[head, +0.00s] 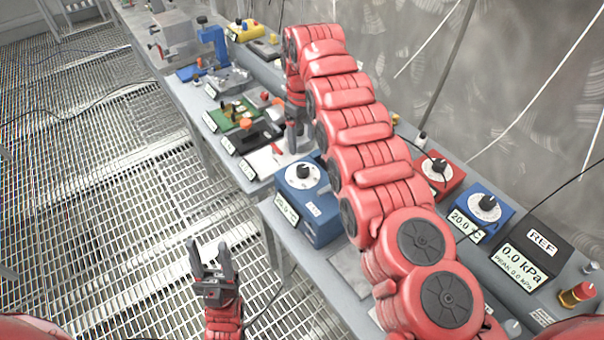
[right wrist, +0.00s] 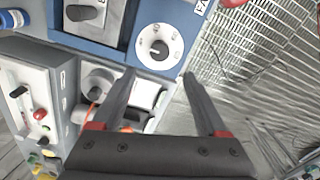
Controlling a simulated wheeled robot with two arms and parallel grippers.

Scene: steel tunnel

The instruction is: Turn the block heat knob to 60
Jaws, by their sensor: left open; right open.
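In the right wrist view a black knob (right wrist: 157,50) sits on a round white numbered dial on a blue panel (right wrist: 108,56). The pointer setting is too small to read. My right gripper (right wrist: 159,74) is open, its fingertips just short of the dial, with nothing between them. In the head view a blue box (head: 322,228) has a black knob (head: 303,171) on a white dial. My right gripper (head: 291,140) is just behind it, partly hidden. Another blue box (head: 487,230) with a knob (head: 488,202) reads 20.0. My left gripper (head: 212,262) is open and empty over the grating.
Several small devices, including a green board (head: 236,113), line the bench further back. The grated floor (head: 110,215) at left is clear.

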